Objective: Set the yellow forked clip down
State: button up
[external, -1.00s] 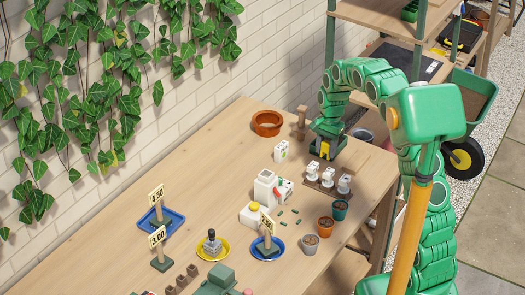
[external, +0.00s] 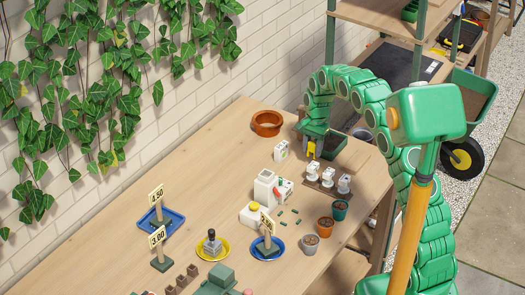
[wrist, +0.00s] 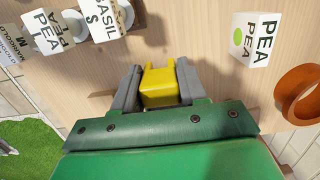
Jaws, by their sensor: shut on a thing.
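The yellow forked clip (external: 311,150) hangs fork-down at the tip of my gripper (external: 312,143), near the far end of the wooden table. In the wrist view the clip (wrist: 160,86) sits between the two grey fingers of my gripper (wrist: 157,84), which are shut on it. Wooden tabletop shows beyond the clip in that view. Whether its lower end touches the table I cannot tell.
A terracotta bowl (external: 267,123) stands left of my gripper, and a PEA packet (external: 281,151) stands near it. White labelled packets stand in a wooden holder (external: 327,187) in front. A dark green tray (external: 333,143) is just right. Bare tabletop lies left.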

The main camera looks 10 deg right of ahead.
aim_at(310, 149)
jog(key=shift+w+a+f, duration=0.2)
jog(key=shift+w+f, duration=0.75)
jog(key=shift+f, duration=1.75)
jog(key=shift+f, duration=0.1)
jog(key=o, duration=1)
jog(key=shift+o, duration=0.2)
notch_tip(310, 149, up, 12)
jog(key=w+d, duration=0.1)
jog(key=shift+s+d+r, duration=0.1)
jog(key=shift+r, duration=0.1)
